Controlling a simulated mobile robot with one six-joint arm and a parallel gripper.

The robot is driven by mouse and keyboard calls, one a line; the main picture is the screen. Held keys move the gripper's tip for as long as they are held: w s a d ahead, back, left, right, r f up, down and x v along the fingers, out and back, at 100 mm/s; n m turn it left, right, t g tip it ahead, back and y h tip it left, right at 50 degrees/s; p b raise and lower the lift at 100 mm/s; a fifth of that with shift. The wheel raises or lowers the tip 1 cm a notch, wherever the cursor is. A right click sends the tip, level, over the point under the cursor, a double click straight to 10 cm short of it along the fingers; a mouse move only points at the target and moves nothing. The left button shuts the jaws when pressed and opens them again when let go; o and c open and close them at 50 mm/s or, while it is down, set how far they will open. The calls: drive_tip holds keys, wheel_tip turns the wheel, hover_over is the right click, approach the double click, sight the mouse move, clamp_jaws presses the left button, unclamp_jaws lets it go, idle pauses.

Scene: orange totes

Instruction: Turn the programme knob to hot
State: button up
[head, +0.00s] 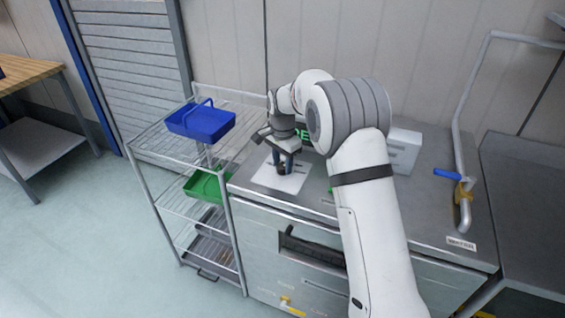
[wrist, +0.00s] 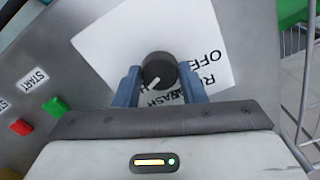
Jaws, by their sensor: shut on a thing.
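The programme knob (wrist: 159,71) is a dark round knob with a pale pointer line. It stands on a white label plate (wrist: 112,38) on the grey machine top. In the wrist view the pointer line aims toward the lower left. Printed words on the plate include "OFF" and "WASH"; other words are partly covered by my gripper. My gripper (wrist: 159,82) is shut on the knob, with one blue finger on each side. In the head view my gripper (head: 285,163) reaches down to the knob (head: 281,169) over the white plate (head: 268,180).
A green button (wrist: 56,105) and a red button (wrist: 21,127) sit left of the plate, near "START" and another label. A wire rack beside the machine holds a blue tote (head: 201,122) and a green tote (head: 205,187). A bent pipe with a blue lever (head: 447,174) stands at right.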

sight(283, 165)
drive_tip(key=shift+r, duration=0.15)
drive_tip(key=o, duration=1)
drive_tip(key=shift+r+b, duration=0.35)
drive_tip(key=shift+r, duration=3.45)
drive_tip(key=shift+d, duration=0.1)
drive_tip(key=s+d+r+n+t, duration=0.1)
drive_tip(key=s+d+r+n, duration=0.1)
drive_tip(key=s+d+r, duration=0.35)
drive_tip(key=s+d+r+n, duration=0.2)
drive_tip(key=s+d+r, duration=0.1)
drive_tip(key=s+d, duration=0.55)
drive_tip(key=s+d+f+n+t, duration=0.1)
drive_tip(key=s+d+f+n, duration=0.1)
drive_tip(key=s, duration=0.9)
drive_tip(key=s+d+f+n+t, duration=0.1)
drive_tip(key=s+d+f+n, duration=0.1)
drive_tip(key=s, duration=0.8)
drive_tip(key=shift+s+d+n, duration=0.3)
drive_tip(key=shift+s+d, duration=0.05)
drive_tip(key=shift+s, duration=0.05)
